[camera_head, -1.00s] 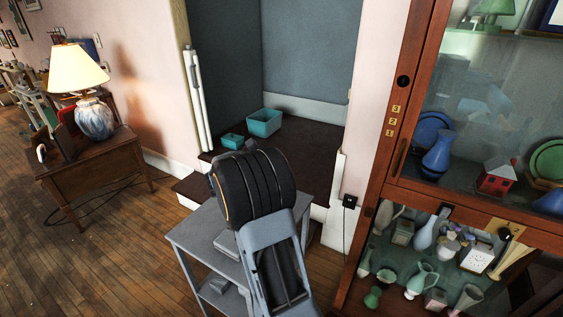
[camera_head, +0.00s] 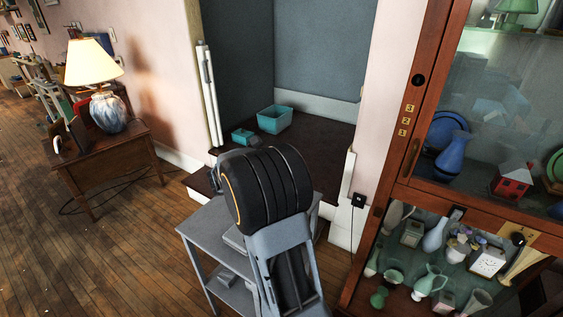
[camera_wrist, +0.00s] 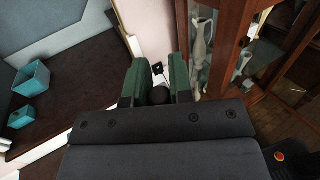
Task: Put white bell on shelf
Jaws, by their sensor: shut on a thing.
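The wooden cabinet (camera_head: 392,215) stands at the right in the head view. Its glass-fronted shelves hold several vases and figures. In the wrist view the cabinet (camera_wrist: 222,50) is beyond the fingers, to the right.
A grey two-tier stand (camera_head: 200,226) is behind my arm. A dark-floored alcove (camera_head: 310,140) holds a large teal box (camera_head: 275,119) and a small one (camera_head: 242,135). A wooden side table (camera_head: 95,165) with a lamp (camera_head: 92,62) stands left. Wooden floor between is open.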

